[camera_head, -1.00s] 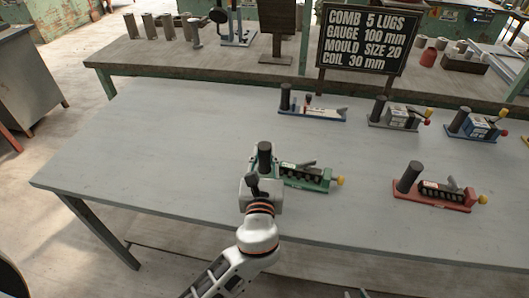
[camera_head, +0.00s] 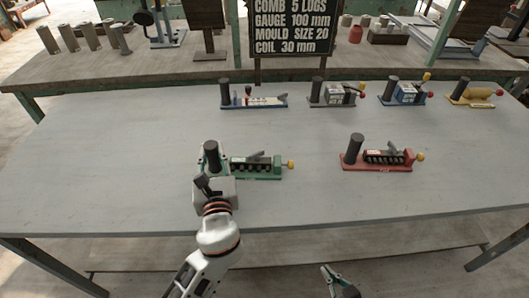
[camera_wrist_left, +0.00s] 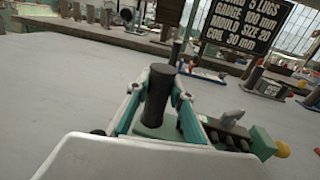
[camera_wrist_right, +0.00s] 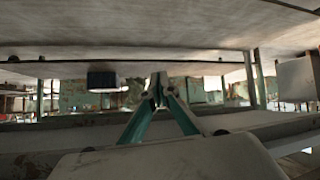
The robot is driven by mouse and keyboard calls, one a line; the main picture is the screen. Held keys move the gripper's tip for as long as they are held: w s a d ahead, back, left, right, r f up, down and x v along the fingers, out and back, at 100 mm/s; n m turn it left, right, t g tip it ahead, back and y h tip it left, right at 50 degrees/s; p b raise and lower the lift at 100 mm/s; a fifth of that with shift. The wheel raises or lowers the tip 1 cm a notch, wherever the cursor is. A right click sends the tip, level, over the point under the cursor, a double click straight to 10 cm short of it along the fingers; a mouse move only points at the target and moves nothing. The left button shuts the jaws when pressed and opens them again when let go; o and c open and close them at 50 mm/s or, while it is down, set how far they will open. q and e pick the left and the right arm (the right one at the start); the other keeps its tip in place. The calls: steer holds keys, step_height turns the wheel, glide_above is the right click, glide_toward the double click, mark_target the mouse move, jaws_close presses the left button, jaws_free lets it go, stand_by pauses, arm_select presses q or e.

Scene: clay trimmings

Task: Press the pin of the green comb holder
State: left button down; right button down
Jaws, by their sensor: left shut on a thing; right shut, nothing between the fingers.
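The green comb holder (camera_head: 255,168) lies on the grey table, with a dark upright post (camera_head: 211,156) at its left end and an orange-yellow knob (camera_head: 291,164) at its right end. It also shows in the left wrist view (camera_wrist_left: 262,143). A grey lever (camera_head: 256,155) sits over its row of dark slots. My left gripper (camera_wrist_left: 160,85) is shut on the post, one finger on each side. My right gripper (camera_head: 325,268) is shut and empty, low in front of the table's front edge and apart from the holder. Its closed fingertips show in the right wrist view (camera_wrist_right: 158,88).
A red comb holder (camera_head: 375,166) stands to the right. Blue (camera_head: 262,102), grey (camera_head: 335,101), another blue (camera_head: 405,101) and yellow (camera_head: 470,103) holders line the table's back. A sign (camera_head: 293,28) stands behind. The table front (camera_head: 310,205) between green and red is clear.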

steer(key=w+a+r+n+g+y, duration=0.1)
steer(key=w+a+r+n+y, duration=0.2)
steer(key=a+r+n+y, duration=0.6)
steer(key=w+a+r+n+g+y, duration=0.2)
steer(key=a+r+n+y, duration=0.1)
steer(key=r+n, duration=1.05)
steer(key=w+a+r+n+g+y, duration=0.1)
steer(key=w+a+r+n+y, duration=0.2)
steer(key=a+r+n+y, duration=0.6)
steer(key=w+d+n+g+h, duration=0.2)
steer(key=w+d+n+h, duration=0.5)
steer(key=d, duration=0.4)
steer(key=w+d+n+g+h, duration=0.3)
steer(key=w+d+n+h, duration=0.4)
steer(key=d+n, duration=0.3)
steer(key=shift+d+f+g+h, duration=0.25)
steer(key=shift+d+g+h, duration=0.05)
steer(key=shift+d, duration=0.3)
